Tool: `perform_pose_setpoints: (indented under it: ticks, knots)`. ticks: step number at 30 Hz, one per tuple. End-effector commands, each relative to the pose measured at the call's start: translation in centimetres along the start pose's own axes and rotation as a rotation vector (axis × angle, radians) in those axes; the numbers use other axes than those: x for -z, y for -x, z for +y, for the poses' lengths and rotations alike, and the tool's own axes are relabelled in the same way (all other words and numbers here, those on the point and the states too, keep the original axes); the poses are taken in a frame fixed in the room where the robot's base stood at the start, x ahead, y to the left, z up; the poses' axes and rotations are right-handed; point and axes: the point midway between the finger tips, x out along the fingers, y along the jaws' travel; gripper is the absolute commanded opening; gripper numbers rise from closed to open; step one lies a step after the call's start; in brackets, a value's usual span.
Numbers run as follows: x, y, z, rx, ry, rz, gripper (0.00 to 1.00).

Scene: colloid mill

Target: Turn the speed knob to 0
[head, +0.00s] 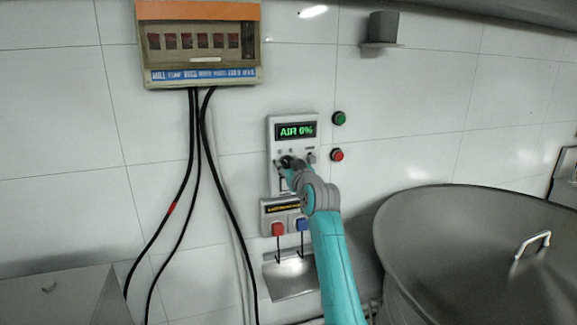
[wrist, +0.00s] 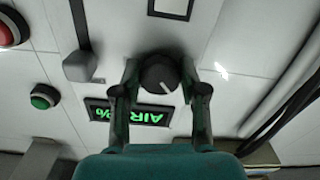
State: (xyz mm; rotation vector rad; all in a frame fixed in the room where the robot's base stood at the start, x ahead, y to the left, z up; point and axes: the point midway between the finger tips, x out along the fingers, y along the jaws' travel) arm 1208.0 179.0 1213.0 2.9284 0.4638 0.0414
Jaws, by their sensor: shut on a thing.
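The speed knob (wrist: 159,76) is round and black with a white pointer line, seen in the wrist view. My gripper (wrist: 160,72) has one finger on each side of the knob and is shut on it. In the head view my gripper (head: 289,164) is at the lower part of the grey control panel (head: 275,135), and the arm hides most of the knob. The panel's display (head: 296,131) reads "AIR 0%" in green. It also shows upside down in the wrist view (wrist: 132,113).
A green button (head: 339,118) and a red button (head: 337,155) are right of the panel. Red (head: 278,229) and blue (head: 302,225) switches sit below it. A breaker box (head: 200,76) with hanging cables is upper left. A large metal vat (head: 440,240) stands right.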

Motion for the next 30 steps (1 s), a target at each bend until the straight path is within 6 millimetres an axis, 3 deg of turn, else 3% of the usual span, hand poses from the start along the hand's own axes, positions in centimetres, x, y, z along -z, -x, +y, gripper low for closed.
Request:
perform_pose_setpoints:
  ticks: [18,30]
  knots:
    - [0.05,-0.01,0.14,0.000,0.565,0.000,0.08]
    - [0.09,-0.01,0.16,0.000,0.813,0.000,0.08]
